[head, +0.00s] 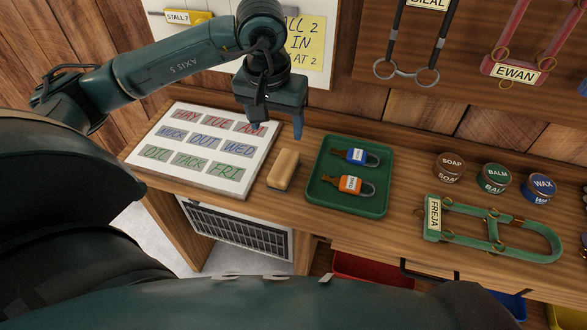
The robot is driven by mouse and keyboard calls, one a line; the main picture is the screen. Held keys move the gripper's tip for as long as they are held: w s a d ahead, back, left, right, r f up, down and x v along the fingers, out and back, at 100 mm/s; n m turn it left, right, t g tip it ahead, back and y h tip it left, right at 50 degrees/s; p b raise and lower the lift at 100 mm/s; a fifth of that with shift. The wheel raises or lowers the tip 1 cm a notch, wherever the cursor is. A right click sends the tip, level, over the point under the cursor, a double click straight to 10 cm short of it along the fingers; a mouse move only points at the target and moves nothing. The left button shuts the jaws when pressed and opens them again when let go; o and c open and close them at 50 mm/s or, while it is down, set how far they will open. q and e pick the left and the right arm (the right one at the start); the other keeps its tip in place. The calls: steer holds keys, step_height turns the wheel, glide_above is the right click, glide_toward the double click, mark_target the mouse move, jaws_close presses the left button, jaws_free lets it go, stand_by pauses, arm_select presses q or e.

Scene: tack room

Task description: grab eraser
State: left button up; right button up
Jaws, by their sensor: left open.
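The eraser (284,169) is a small tan block with a darker lower layer. It lies on the wooden bench between the white word board and the green tray. My left gripper (275,130) points down just above and behind the eraser, toward the wall. Its jaws are open, one finger near the word board's right edge and the other to the right, and nothing is held between them. The fingers look apart from the eraser. My right gripper is not in view.
The word board (205,152) carries coloured word labels. The green tray (326,197) holds a blue and an orange padlock. Soap, balm and wax tins (497,178) and a green halter (495,228) lie to the right. A whiteboard (330,12) with a yellow note hangs behind my left arm.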

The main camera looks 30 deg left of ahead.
arm_select(q)
steer(key=f, duration=0.1)
glide_above(284, 164)
steer(key=f, duration=0.7)
steer(key=shift+s+a, duration=0.2)
steer(key=shift+s, duration=0.1)
steer(key=shift+w+d+f, duration=0.1)
steer(key=shift+w+f, duration=0.05)
steer(key=shift+f, duration=1.2)
steer(key=shift+w+d+f, duration=0.1)
steer(key=shift+w+f, duration=0.05)
steer(key=shift+f, duration=1.2)
steer(key=shift+c, duration=0.5)
steer(key=c, duration=1)
steer(key=shift+o, duration=0.2)
